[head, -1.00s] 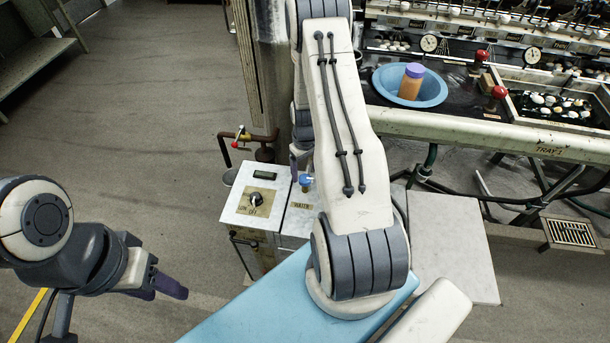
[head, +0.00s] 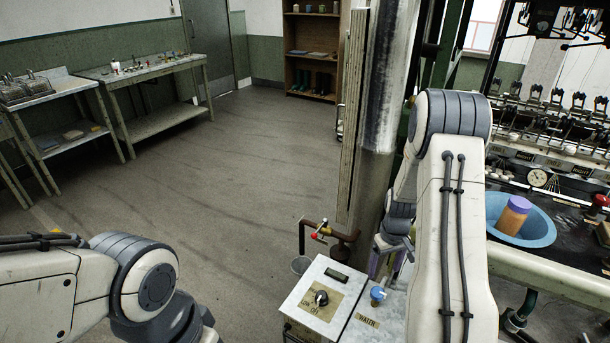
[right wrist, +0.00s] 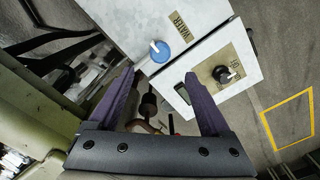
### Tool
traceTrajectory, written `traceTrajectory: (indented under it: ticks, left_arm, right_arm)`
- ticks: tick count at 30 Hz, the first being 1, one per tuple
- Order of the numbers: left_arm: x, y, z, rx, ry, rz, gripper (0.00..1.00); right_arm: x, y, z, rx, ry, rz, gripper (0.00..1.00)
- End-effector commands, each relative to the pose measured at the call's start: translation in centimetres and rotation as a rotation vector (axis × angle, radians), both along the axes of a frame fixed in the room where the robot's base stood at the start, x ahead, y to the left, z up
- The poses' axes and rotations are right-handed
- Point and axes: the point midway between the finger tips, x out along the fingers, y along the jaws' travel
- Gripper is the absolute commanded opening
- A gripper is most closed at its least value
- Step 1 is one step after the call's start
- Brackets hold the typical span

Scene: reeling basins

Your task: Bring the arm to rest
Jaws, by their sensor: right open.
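My right arm reaches forward in the head view. Its gripper (head: 384,262) is partly hidden behind the arm, with purple fingers pointing down beside the control box. In the right wrist view my right gripper (right wrist: 159,82) has its two purple fingers wide apart, with nothing held between them.
A steel column (head: 378,110) and a pipe with a red-handled valve (head: 316,234) stand close to my right gripper. A blue basin (head: 545,230) holding an orange jar with a purple lid (head: 513,215) is at the right. Open floor (head: 240,170) lies at the left.

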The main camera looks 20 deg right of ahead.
Motion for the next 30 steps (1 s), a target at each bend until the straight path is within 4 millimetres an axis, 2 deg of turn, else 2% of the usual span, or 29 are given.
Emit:
traceTrajectory:
  ticks: [2, 5, 8, 11, 13, 16, 18, 21, 24, 27, 30]
  left_arm:
    - [0.0, 0.0, 0.0, 0.000, 0.000, 0.000, 0.50]
    - [0.0, 0.0, 0.0, 0.000, 0.000, 0.000, 0.50]
    - [0.0, 0.0, 0.1, 0.000, 0.000, 0.000, 0.50]
    - [0.0, 0.0, 0.1, 0.000, 0.000, 0.000, 0.50]
    - [0.0, 0.0, 0.1, 0.000, 0.000, 0.000, 0.50]
    - [0.0, 0.0, 0.1, 0.000, 0.000, 0.000, 0.50]
    - [0.0, 0.0, 0.1, 0.000, 0.000, 0.000, 0.50]
    - [0.0, 0.0, 0.2, 0.000, 0.000, 0.000, 0.50]
    - [0.0, 0.0, 0.2, 0.000, 0.000, 0.000, 0.50]
    - [0.0, 0.0, 0.2, 0.000, 0.000, 0.000, 0.50]
    - [0.0, 0.0, 0.2, 0.000, 0.000, 0.000, 0.50]
  right_arm:
    - [0.1, 0.1, 0.1, 0.000, -0.001, 0.003, 0.82]
    - [0.7, 1.7, 1.3, -0.001, -0.006, 0.028, 0.82]
    - [1.5, 5.7, 4.0, -0.001, -0.015, 0.086, 0.82]
    - [1.6, 11.9, 7.7, 0.003, -0.026, 0.173, 0.82]
    - [0.5, 16.5, 10.4, 0.009, -0.031, 0.241, 0.82]
    - [-2.4, 22.8, 13.9, 0.022, -0.038, 0.341, 0.82]
    - [-5.4, 26.6, 16.0, 0.033, -0.042, 0.412, 0.82]
    - [-10.2, 30.5, 18.2, 0.050, -0.042, 0.510, 0.82]
    - [-14.7, 32.6, 19.7, 0.066, -0.040, 0.593, 0.82]
    - [-18.0, 33.5, 20.4, 0.077, -0.035, 0.654, 0.82]
    - [-20.0, 33.8, 20.7, 0.083, -0.032, 0.688, 0.82]
